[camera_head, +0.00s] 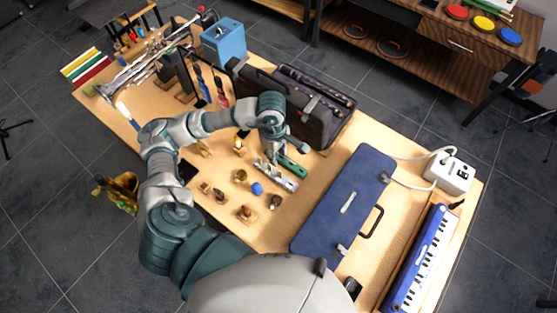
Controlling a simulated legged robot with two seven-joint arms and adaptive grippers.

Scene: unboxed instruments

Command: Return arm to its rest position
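My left arm comes up from the bottom, bends at the left and reaches across the table. My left gripper (283,154) points down over the middle of the table. Its fingers look spread apart, with nothing visibly held between them. Just below it lie a green harmonica-like piece (292,166) and a silver one (276,178); I cannot tell whether the fingers touch them. My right gripper is not in view.
The wooden table (290,215) holds small brass pieces, a blue item (257,189), a dark open case (285,100), a blue case (345,205), a blue keyboard (423,260) and a white power box (449,173). A blue box (224,43) stands at the far end.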

